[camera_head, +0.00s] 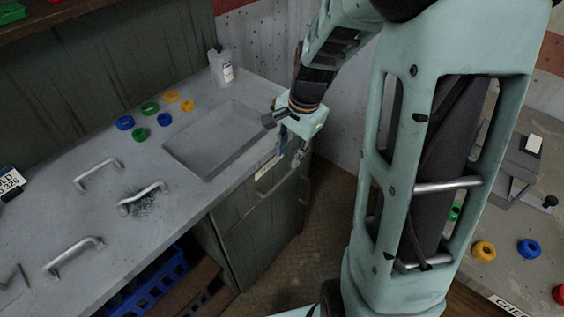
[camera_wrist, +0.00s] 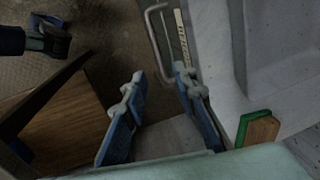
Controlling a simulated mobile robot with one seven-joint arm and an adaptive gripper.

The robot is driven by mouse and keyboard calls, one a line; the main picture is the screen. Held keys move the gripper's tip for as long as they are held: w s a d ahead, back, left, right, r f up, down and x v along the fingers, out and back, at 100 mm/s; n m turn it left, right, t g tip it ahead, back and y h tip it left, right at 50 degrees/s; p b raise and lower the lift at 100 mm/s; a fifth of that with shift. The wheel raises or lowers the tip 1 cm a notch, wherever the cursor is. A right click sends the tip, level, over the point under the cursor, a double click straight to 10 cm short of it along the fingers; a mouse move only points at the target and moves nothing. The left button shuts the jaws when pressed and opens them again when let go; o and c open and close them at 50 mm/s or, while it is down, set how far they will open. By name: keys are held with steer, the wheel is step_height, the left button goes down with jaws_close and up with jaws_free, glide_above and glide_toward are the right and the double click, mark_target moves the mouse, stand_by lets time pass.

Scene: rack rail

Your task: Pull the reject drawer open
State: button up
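The drawer front carries a pale label strip (camera_head: 267,170) below the bench's front edge, and the label also shows in the wrist view (camera_wrist: 181,35). A grey metal bar handle (camera_wrist: 149,32) stands out beside the label. My gripper (camera_head: 291,152) is at the front edge of the bench, pointing down by the drawer front. In the wrist view my gripper (camera_wrist: 158,76) is open, its two blue-padded fingers apart. The near end of the handle shows close to the gap between the fingertips; whether they touch it I cannot tell. The wrist covers part of the drawer front in the head view.
A shallow grey tray (camera_head: 178,148) lies on the bench (camera_head: 85,225), with several coloured rings (camera_head: 125,123) and a white bottle (camera_head: 220,67) behind it. Loose handles (camera_head: 98,173) lie to the left. A blue crate (camera_head: 150,285) is under the bench. Floor (camera_head: 320,215) before the drawer looks clear.

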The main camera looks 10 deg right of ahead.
mark_target(282, 180)
steer(key=f, duration=0.3)
steer(key=w+a+f+b, duration=0.1)
steer(key=f, duration=0.6)
steer(key=shift+w+a+f, duration=0.15)
steer(key=shift+w+f, duration=0.05)
steer(key=shift+f, duration=0.15)
jaws_close()
